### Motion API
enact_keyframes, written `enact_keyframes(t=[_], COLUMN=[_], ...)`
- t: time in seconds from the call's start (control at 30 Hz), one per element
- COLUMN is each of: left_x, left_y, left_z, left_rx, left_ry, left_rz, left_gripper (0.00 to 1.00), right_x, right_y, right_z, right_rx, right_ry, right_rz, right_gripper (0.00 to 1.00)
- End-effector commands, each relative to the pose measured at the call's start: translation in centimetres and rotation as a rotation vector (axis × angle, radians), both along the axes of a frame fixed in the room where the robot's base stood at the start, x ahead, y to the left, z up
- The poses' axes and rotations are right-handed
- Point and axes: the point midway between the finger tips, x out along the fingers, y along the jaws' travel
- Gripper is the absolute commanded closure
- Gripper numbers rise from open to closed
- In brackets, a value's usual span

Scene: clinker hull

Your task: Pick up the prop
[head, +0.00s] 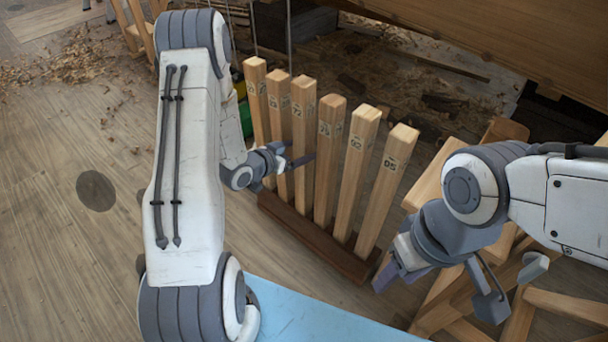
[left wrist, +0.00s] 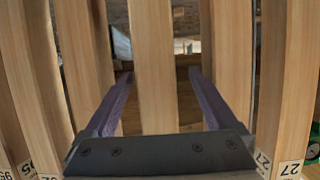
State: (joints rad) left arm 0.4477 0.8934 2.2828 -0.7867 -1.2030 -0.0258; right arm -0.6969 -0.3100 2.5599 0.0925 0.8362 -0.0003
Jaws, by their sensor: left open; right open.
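The props are several square wooden posts with numbered labels. They stand upright in a row in a dark wooden rack (head: 315,240) in the head view. My left gripper (head: 302,160) is at the left-middle part of the row, beside the third post from the left (head: 303,110). In the left wrist view one post (left wrist: 153,60) stands between the two open fingers of the left gripper (left wrist: 160,85), with a gap visible on each side. Its label is hidden. My right gripper (head: 438,288) is open and empty, right of the rack's near end.
Neighbouring posts stand close on both sides in the left wrist view, one labelled 27 (left wrist: 295,90). A light blue surface (head: 310,312) lies at the bottom of the head view. Wooden trestles (head: 530,320) stand at the right.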

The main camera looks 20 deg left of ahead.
Motion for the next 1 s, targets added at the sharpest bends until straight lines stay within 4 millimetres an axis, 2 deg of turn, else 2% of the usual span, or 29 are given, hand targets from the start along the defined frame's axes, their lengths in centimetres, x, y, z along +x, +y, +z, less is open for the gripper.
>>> enact_keyframes(t=[0.23, 0.4, 0.67, 0.7, 0.77, 0.8, 0.87, 0.9, 1.0], left_x=[2.7, 4.2, 4.4, 4.4, 4.4, 4.4, 4.3, 4.3, 4.3], left_y=[-1.6, -2.0, -2.0, -2.0, -2.0, -2.0, -2.0, -2.0, -2.0], left_z=[-1.9, -2.2, -2.1, -2.1, -2.1, -2.1, -2.1, -2.1, -2.1], left_rx=[0.002, 0.001, 0.001, 0.001, 0.0, 0.0, 0.0, 0.0, 0.0], left_ry=[-0.003, -0.001, 0.001, 0.001, 0.001, 0.001, 0.001, 0.001, 0.001], left_rz=[-0.003, -0.002, 0.001, 0.001, 0.0, 0.0, 0.0, 0.0, 0.0], left_gripper=[0.09, 0.09, 0.09, 0.24, 0.47, 0.62, 0.85, 1.0, 1.0], right_x=[0.0, 0.0, 0.0, 0.0, 0.0, 0.0, 0.0, 0.0, 0.0], right_y=[0.0, 0.0, 0.0, 0.0, 0.0, 0.0, 0.0, 0.0, 0.0], right_z=[-2.6, -3.0, -2.9, -2.9, -2.9, -2.9, -2.9, -2.9, -2.9], right_rx=[0.0, 0.0, 0.0, 0.0, 0.0, 0.0, 0.0, 0.0, 0.0], right_ry=[0.0, 0.0, 0.0, 0.0, 0.0, 0.0, 0.0, 0.0, 0.0], right_rz=[0.0, 0.0, 0.0, 0.0, 0.0, 0.0, 0.0, 0.0, 0.0], right_gripper=[0.5, 0.5, 0.5, 0.5, 0.5, 0.5, 0.5, 0.5, 0.5])
